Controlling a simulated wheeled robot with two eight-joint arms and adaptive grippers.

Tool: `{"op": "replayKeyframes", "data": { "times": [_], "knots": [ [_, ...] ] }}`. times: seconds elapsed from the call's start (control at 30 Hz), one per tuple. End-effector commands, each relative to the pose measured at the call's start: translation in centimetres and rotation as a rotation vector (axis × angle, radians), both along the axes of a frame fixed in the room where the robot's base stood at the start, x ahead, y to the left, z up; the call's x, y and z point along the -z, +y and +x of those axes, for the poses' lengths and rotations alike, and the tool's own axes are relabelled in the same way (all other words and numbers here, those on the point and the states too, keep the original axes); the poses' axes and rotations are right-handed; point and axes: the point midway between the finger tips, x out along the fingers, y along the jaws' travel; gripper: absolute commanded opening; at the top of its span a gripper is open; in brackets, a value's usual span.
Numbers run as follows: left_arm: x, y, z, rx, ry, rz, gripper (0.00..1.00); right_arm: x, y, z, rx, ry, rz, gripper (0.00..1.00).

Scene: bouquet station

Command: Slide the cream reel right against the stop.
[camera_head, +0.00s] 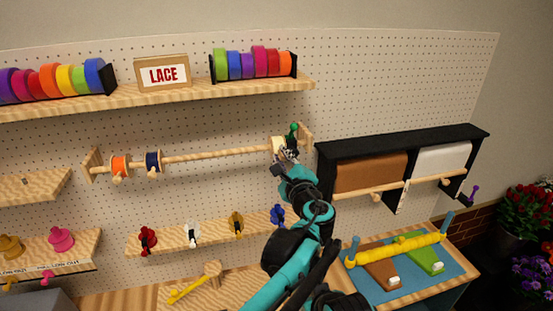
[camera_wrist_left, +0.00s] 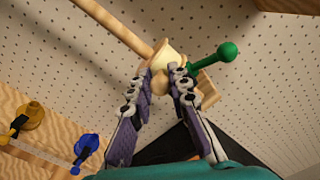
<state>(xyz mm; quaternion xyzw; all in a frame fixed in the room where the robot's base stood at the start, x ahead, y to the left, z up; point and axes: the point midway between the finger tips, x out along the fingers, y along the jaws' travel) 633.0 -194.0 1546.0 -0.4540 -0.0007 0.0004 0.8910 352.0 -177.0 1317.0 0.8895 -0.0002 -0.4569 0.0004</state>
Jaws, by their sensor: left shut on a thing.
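The cream reel (camera_head: 277,143) is near the right end of a horizontal wooden rod (camera_head: 215,154), partly hidden by my gripper. My left gripper (camera_head: 287,157) reaches up from below and is shut on the reel's small round knob. In the left wrist view, the fingers (camera_wrist_left: 160,82) pinch the knob just under the cream reel (camera_wrist_left: 168,62). A green ball-ended peg (camera_wrist_left: 227,52) is just right of the reel, beside the wooden end bracket (camera_wrist_left: 208,90). I cannot tell whether the reel touches the stop. My right gripper is not in view.
An orange reel (camera_head: 120,165) and a navy reel (camera_head: 153,162) sit at the rod's left. A shelf (camera_head: 200,97) with ribbon rolls and a LACE box (camera_head: 163,72) runs above. A black paper-roll rack (camera_head: 325,165) is close on the right. Coloured pieces hang from a shelf below.

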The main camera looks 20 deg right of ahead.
Motion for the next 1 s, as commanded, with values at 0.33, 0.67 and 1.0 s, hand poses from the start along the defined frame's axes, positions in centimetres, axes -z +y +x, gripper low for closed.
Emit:
{"op": "replayKeyframes", "data": {
  "times": [0.33, 0.67, 1.0],
  "knots": [
    [0.0, 0.0, 0.0, 0.002, 0.000, -0.001, 0.40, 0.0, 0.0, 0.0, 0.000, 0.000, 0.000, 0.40],
    [0.0, 0.0, 0.0, 0.001, 0.000, -0.001, 0.40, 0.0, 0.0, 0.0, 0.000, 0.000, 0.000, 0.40],
    [-0.1, 2.8, 0.0, -0.001, 0.000, -0.001, 0.40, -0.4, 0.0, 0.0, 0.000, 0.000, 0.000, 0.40]
  ]
}}
